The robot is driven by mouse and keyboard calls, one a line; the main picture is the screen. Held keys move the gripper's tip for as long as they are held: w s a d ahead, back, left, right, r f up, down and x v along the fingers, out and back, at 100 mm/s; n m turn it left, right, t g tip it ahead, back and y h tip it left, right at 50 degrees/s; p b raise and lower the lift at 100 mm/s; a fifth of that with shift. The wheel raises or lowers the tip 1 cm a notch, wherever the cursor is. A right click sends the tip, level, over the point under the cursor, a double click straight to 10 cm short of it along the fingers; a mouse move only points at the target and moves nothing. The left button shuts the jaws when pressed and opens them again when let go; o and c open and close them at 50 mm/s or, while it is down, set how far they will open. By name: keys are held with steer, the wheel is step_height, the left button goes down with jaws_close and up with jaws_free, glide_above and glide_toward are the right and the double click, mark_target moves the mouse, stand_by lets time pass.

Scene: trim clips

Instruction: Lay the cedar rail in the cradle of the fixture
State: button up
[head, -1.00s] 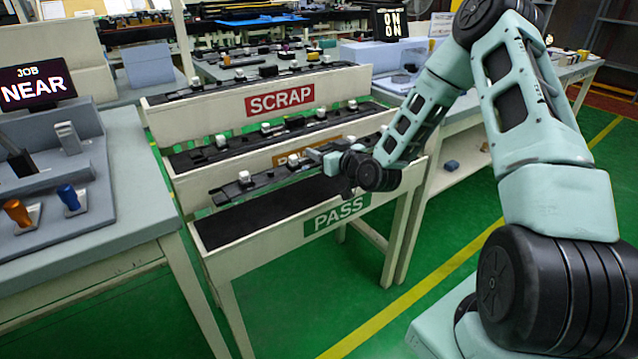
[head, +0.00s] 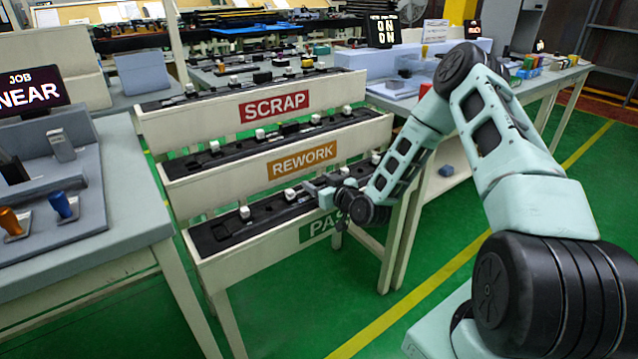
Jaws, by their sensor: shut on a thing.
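My gripper (head: 316,190) is shut on a dark rail (head: 268,207) with small pale clips, at the lowest rack shelf, marked PASS (head: 225,265). The rail lies along that shelf, low over or on its black bed; I cannot tell whether it touches. The gripper hides the rail's right part. No cedar colour shows on it, so I cannot tell if it is the cedar rail. A grey fixture (head: 78,180) with an orange knob (head: 12,222) and a blue knob (head: 62,205) sits on the left bench; its cradle is not clearly visible.
The SCRAP shelf (head: 200,120) and REWORK shelf (head: 215,190) above carry dark rails with clips. A JOB NEAR screen (head: 32,92) stands behind the fixture. A long bench (head: 520,95) stands back right. Green floor (head: 330,320) is open in front.

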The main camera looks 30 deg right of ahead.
steer(key=o, duration=1.1)
steer(key=shift+o, duration=0.4)
steer(key=s+r, duration=0.2)
steer(key=s, duration=0.9)
steer(key=s+a+r+n+g+y, duration=0.25)
steer(key=a+g, duration=0.25)
steer(key=a, duration=0.5)
steer(key=s+a+r+n+g+y, duration=0.15)
steer(key=a+n+g, duration=0.3)
steer(key=a, duration=0.55)
steer(key=s+a+r+g+h, duration=0.1)
steer(key=s+a+r+g, duration=0.1)
steer(key=s, duration=0.6)
steer(key=s+a+r+g+h, duration=0.1)
steer(key=s+a+r+g, duration=0.1)
steer(key=s, duration=0.6)
steer(key=s+a+r+g+h, duration=0.2)
steer(key=s+a+r, duration=0.2)
steer(key=s+r, duration=0.2)
steer(key=shift+s+a+g, duration=0.35)
steer(key=shift+s, duration=0.85)
